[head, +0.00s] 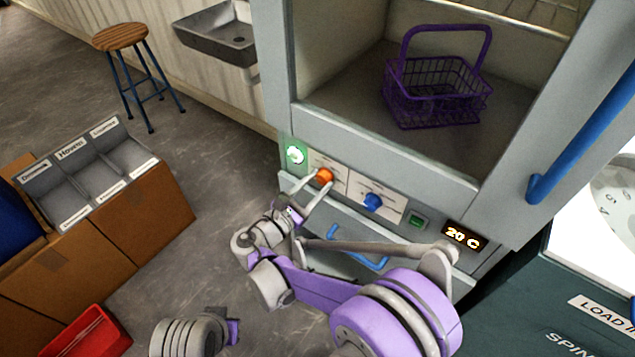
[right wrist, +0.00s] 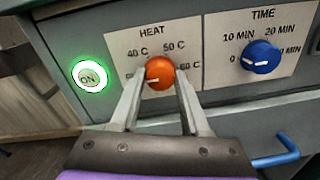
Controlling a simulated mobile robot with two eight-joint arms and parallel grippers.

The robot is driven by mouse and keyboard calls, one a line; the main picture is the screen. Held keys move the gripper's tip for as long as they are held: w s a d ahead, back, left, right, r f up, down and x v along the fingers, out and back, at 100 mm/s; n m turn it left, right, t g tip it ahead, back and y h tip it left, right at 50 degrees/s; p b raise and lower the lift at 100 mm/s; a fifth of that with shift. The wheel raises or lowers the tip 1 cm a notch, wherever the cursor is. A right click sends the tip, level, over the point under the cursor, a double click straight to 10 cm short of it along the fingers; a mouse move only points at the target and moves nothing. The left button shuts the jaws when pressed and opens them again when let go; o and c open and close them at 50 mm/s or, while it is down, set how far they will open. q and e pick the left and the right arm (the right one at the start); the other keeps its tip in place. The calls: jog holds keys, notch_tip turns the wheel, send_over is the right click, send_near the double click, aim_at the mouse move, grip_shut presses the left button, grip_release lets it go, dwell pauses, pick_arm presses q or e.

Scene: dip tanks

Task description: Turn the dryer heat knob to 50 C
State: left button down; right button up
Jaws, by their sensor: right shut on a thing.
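The orange heat knob (head: 325,176) sits on the dryer's front panel below the open chamber. It also shows in the right wrist view (right wrist: 159,72) under the HEAT label, with 40 C, 50 C and 60 C around it. Its white mark points to the lower left, near a label partly hidden by a finger. My right gripper (right wrist: 161,78) is shut on the knob, one finger on each side. The dryer display (head: 464,237) reads 20 C. My left gripper's fingers are not in view.
A blue time knob (head: 372,201) is right of the heat knob. A lit green ON button (head: 295,155) is at left. A blue drawer handle (head: 358,249) is below. A purple basket (head: 436,108) stands inside the chamber. A red bin (head: 92,335) sits at lower left.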

grip_shut()
jog(key=m+p, duration=0.1)
jog(key=m, duration=0.3)
jog(key=shift+m, duration=0.4)
jog(key=m+p, duration=0.1)
jog(key=m, duration=0.4)
jog(key=m+p, duration=0.1)
jog(key=m, duration=0.3)
jog(key=shift+r, duration=0.1)
jog(key=m, duration=0.3)
jog(key=shift+d+y+p, duration=0.1)
jog(key=shift+y+p, duration=0.2)
jog(key=m, duration=0.6)
jog(key=shift+p, duration=0.35)
jog(key=shift+m, duration=0.3)
